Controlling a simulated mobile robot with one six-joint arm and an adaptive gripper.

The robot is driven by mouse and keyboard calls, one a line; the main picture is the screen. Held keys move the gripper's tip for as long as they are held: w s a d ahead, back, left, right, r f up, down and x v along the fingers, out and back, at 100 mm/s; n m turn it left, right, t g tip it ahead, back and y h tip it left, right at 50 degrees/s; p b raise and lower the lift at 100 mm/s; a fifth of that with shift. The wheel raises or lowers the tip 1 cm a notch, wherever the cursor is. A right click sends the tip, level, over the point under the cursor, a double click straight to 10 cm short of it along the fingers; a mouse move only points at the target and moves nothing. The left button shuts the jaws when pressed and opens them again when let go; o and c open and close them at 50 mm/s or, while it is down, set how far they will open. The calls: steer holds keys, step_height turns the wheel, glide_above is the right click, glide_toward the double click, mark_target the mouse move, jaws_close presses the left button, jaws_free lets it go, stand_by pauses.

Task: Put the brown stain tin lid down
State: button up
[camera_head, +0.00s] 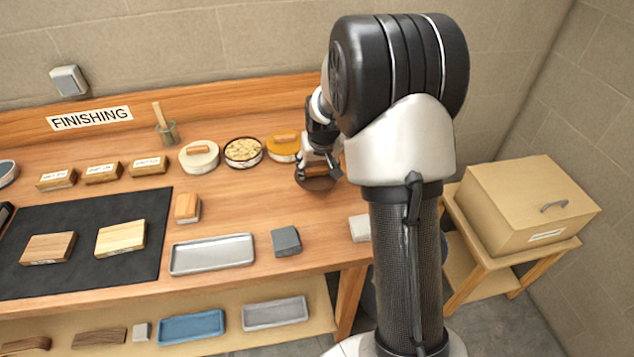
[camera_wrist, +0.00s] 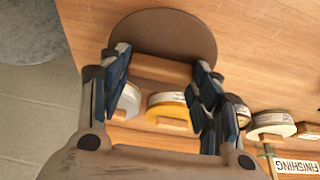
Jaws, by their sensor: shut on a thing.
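The brown stain tin lid (camera_head: 315,184) is a round dark brown disc with a wooden bar handle. It is at the right part of the bench, in front of the orange-lidded tin (camera_head: 283,148). My gripper (camera_head: 318,170) is above it and shut on its handle. In the wrist view the lid's disc (camera_wrist: 165,30) shows beyond the fingers, with the handle (camera_wrist: 162,69) between my gripper's fingertips (camera_wrist: 160,75). I cannot tell whether the lid touches the bench top.
To the left stand an open tin with pale contents (camera_head: 243,152) and a cream-lidded tin (camera_head: 199,157). A metal tray (camera_head: 212,254) and a grey block (camera_head: 286,241) lie nearer the front edge. Bare bench (camera_head: 250,205) lies between. A cardboard box (camera_head: 528,205) stands at right.

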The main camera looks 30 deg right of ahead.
mark_target(317, 177)
steer(key=shift+f+b, duration=0.65)
steer(key=shift+f, duration=1.6)
steer(key=shift+f, duration=0.2)
steer(key=o, duration=1.1)
steer(key=shift+c, duration=0.2)
